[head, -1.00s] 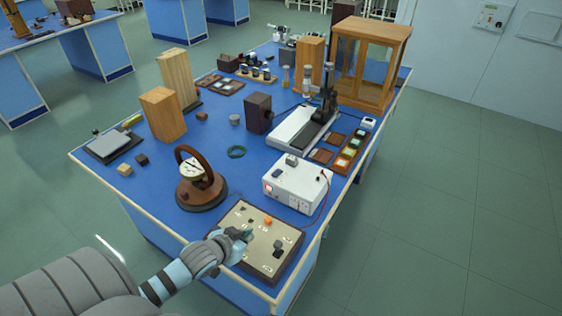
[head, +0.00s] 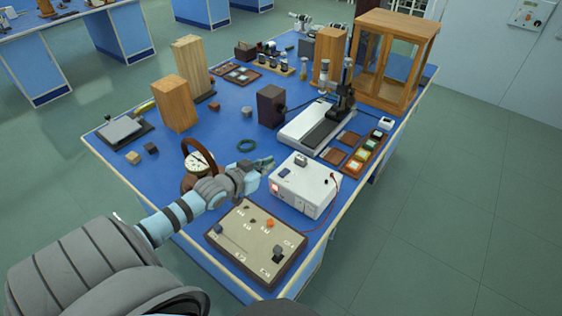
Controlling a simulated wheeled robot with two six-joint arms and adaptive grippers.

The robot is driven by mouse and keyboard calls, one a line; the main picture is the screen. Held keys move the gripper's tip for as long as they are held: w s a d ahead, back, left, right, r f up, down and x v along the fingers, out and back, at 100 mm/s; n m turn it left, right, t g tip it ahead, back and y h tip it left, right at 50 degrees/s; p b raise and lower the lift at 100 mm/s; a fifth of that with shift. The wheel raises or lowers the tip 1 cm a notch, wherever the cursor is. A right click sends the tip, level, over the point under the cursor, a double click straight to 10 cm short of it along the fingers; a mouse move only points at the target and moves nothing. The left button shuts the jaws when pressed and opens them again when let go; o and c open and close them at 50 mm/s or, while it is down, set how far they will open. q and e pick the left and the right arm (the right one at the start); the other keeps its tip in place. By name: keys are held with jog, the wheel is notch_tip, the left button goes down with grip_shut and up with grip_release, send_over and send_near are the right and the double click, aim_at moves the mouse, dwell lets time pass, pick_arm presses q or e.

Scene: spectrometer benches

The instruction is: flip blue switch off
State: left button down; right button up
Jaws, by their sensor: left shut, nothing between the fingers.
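A beige switch panel (head: 240,245) in a dark frame lies near the front corner of the blue table. A small dark-blue switch (head: 218,229) shows at its left end; its on or off position is too small to tell. An orange switch (head: 270,223), small dark switches and a larger dark knob (head: 277,252) are also on the panel. My left gripper (head: 266,163) is shut and empty. It is beyond the panel, beside the white power box, and apart from the blue switch. My right gripper is not in view.
The white power box (head: 310,198) with a red lit switch and red cable stands right of my left gripper. A round gauge with a brown handle (head: 197,162) is partly hidden behind my left arm. Wooden blocks (head: 175,103) and a glass-sided cabinet (head: 408,28) stand farther back.

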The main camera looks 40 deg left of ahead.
pick_arm(q)
jog(key=b, duration=0.4)
send_over(282, 176)
notch_tip(282, 176, down, 4)
jog(key=shift+w+r, duration=0.1)
jog(key=shift+w, duration=0.05)
jog(key=shift+s+a+f+b, duration=0.1)
jog(key=shift+s+f+b, duration=0.1)
jog(key=shift+f, duration=0.45)
jog(key=shift+s+f+b, duration=0.1)
jog(key=shift+s+f, duration=0.05)
jog(key=shift+f, duration=0.45)
jog(key=shift+s+f, duration=0.1)
jog(key=shift+f, duration=0.25)
